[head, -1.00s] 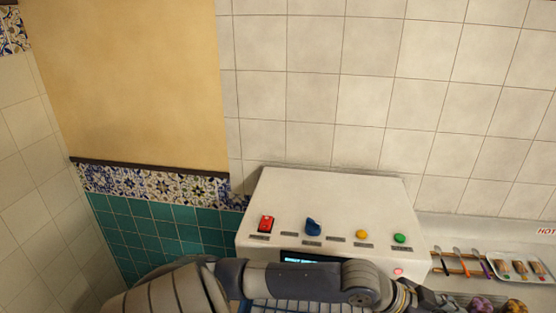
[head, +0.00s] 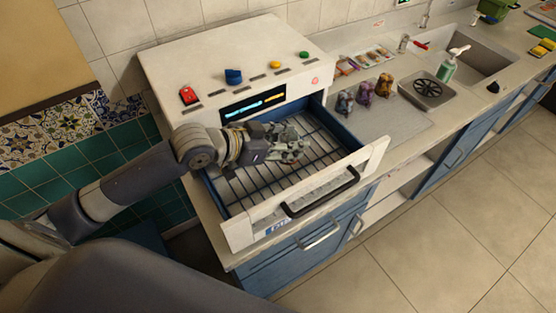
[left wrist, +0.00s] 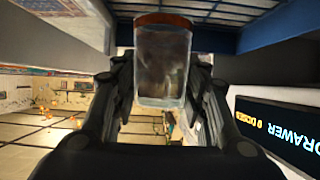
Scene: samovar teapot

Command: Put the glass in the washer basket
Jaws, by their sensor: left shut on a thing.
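The washer basket (head: 250,190) is a dark wire rack inside the washer's pulled-out drawer in the head view. My left gripper (head: 296,146) is over the basket, close in front of the washer's display. In the left wrist view a clear glass (left wrist: 162,65) with a brownish rim is between the fingers of my left gripper (left wrist: 160,100), which is shut on it. The gripper hides the glass in the head view. I cannot tell whether the glass touches the rack. My right gripper is not in view.
The white washer (head: 230,60) has a red switch, a blue knob and a lit display (head: 254,104). The drawer front (head: 335,190) has a black handle. Several small figures (head: 365,94), a sink (head: 480,60) and a soap bottle (head: 450,65) stand along the counter to the right.

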